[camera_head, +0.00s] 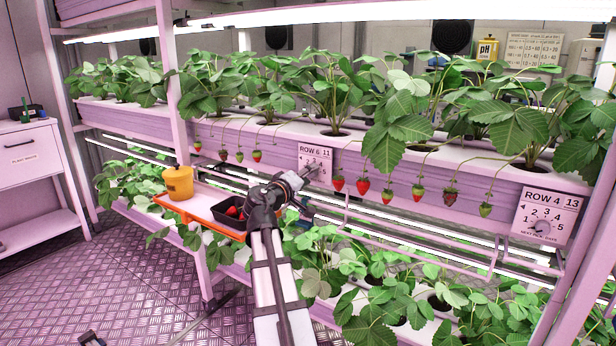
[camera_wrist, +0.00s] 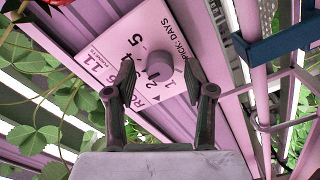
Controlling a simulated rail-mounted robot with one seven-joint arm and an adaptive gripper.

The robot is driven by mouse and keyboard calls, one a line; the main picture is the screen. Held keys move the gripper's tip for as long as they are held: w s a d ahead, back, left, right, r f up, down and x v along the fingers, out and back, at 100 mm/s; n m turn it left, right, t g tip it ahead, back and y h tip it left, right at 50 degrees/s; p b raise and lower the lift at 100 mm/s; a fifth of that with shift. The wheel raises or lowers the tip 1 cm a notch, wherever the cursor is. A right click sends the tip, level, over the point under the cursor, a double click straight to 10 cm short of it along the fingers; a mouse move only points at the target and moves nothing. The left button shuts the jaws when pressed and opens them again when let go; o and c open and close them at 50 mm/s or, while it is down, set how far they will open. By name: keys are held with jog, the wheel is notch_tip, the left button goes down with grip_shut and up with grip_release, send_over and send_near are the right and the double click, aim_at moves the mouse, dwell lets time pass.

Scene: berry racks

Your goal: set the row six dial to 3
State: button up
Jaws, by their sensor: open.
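The row six panel (camera_head: 315,158) is a pale card reading ROW 6 on the front of the upper rack. My gripper (camera_head: 307,172) is in front of it and hides its lower part. In the wrist view the panel (camera_wrist: 108,58) appears turned, with 4 and 5 readable at upper left of the round grey knob (camera_wrist: 160,66). My open gripper (camera_wrist: 160,72) has one finger on each side of the knob, with gaps visible. A dark mark on the knob faces lower left, roughly towards the 2. The left finger covers part of the number ring, and the 3 is hidden.
A ROW 4 panel (camera_head: 546,215) with its own dial hangs at right. Strawberries (camera_head: 363,186) hang beside the row six panel. An orange tray (camera_head: 206,205) with a yellow pot (camera_head: 178,183) and dark punnet (camera_head: 232,212) lies left of my arm. A pink rail (camera_wrist: 262,80) runs close by at right.

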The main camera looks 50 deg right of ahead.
jog(key=a, duration=1.1)
jog(key=shift+s+a, duration=0.4)
